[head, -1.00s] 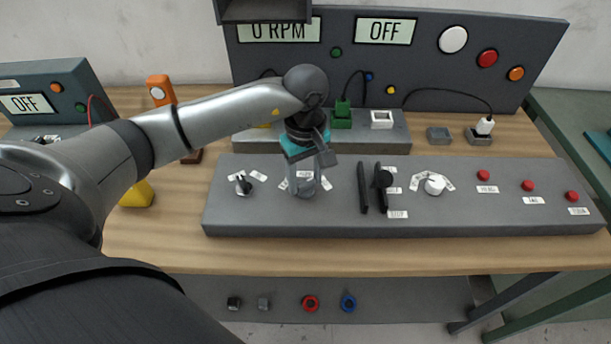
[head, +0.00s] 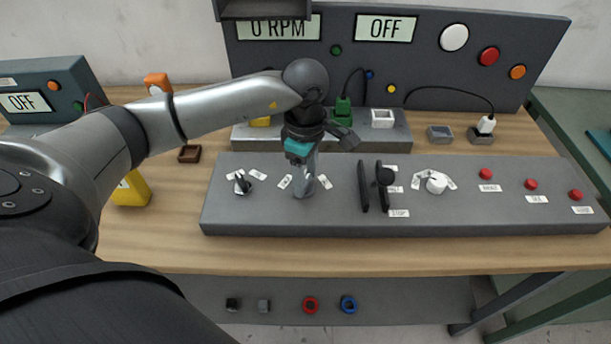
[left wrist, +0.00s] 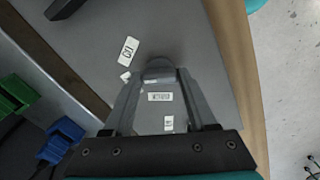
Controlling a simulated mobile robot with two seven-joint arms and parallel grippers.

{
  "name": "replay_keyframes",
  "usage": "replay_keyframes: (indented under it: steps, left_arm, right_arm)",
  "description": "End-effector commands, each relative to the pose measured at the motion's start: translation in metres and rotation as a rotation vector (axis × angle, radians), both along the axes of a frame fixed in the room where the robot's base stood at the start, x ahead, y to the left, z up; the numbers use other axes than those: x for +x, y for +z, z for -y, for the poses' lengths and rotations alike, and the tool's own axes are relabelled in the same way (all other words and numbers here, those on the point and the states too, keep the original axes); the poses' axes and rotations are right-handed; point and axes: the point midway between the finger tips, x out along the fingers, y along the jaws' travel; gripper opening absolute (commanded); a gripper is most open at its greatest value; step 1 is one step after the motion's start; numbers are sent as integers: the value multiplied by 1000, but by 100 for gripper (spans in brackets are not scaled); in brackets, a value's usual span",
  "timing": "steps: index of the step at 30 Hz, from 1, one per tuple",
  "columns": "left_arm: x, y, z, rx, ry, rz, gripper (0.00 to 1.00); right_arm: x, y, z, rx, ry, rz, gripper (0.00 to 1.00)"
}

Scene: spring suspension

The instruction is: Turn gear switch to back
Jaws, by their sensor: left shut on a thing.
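The grey sloped control panel (head: 450,215) spans the table in the head view. My left gripper (head: 303,188) points down at it and is shut on a dark rotary knob, mostly hidden by the fingers there. The knob (left wrist: 158,68) shows between the fingertips in the left wrist view. I take this knob to be the gear switch. White labels (head: 285,182) lie on both sides of it; their words are too small to read in the head view. Another small switch (head: 242,184) with two labels is to its left. My right gripper is not in view.
Right of my gripper stand a black lever (head: 384,178), a white knob (head: 436,184) and red buttons (head: 486,174). The back board's displays (head: 385,28) read 0 RPM and OFF. A yellow object (head: 130,190) stands on the table below my left arm.

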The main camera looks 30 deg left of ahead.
Motion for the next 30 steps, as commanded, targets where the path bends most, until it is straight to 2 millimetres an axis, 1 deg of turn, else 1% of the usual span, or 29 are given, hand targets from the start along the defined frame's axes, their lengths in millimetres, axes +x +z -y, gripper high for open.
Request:
replay_keyframes:
  steps: [15, 30]
  left_arm:
    - [1, 1, -1, 3, 490, 3, 2]
    - [1, 1, -1, 3, 966, 2, 2]
  right_arm:
    - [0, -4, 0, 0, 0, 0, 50]
    - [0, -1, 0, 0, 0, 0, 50]
